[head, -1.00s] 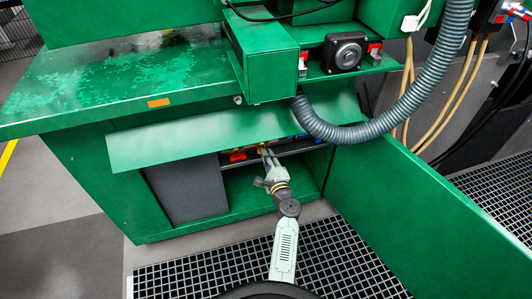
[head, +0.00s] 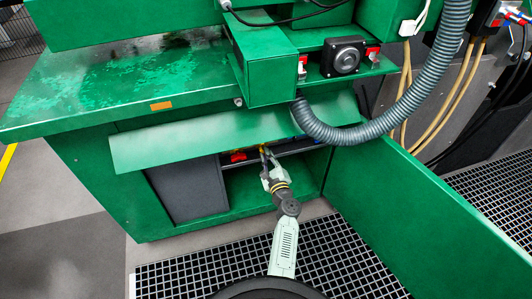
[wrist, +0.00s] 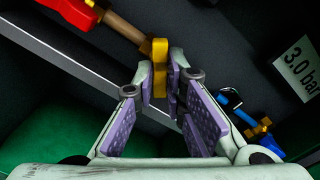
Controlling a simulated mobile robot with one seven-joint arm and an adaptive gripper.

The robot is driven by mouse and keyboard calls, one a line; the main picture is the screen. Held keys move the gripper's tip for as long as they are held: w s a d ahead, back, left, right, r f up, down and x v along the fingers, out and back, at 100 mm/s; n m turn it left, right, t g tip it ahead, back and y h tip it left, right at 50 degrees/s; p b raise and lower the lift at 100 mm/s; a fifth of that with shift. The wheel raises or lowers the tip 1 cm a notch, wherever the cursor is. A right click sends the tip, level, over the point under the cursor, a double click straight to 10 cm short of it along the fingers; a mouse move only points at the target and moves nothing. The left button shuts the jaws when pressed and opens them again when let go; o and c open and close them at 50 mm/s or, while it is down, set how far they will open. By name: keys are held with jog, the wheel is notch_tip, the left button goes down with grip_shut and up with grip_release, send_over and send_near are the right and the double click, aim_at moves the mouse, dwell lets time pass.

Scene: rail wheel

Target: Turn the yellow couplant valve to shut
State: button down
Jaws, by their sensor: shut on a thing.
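The yellow couplant valve (wrist: 160,52) shows in the wrist view as a yellow handle between my fingertips, at the end of a brownish pipe (wrist: 124,27). My gripper (wrist: 161,80) is shut on this handle, with a purple-padded finger on each side. The fingers hide part of the handle and the valve body. In the head view my gripper (head: 266,155) reaches into the open cabinet under the green flap. The valve is mostly hidden there by the flap and fingers.
A red valve (wrist: 72,10) is at the upper left and a blue valve (wrist: 232,100) is to the right of my gripper. A "3.0 bar" label (wrist: 299,68) is on the dark back wall. The green flap (head: 230,141) hangs close above my gripper.

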jog(key=m, duration=0.3)
jog(key=shift+p, duration=0.4)
jog(key=m+p, duration=0.2)
jog(key=m, duration=0.1)
jog(key=shift+r+m, duration=0.1)
jog(key=shift+m, duration=0.3)
jog(key=c, duration=2.1)
grip_release()
jog(key=shift+m, duration=0.3)
jog(key=o, duration=0.6)
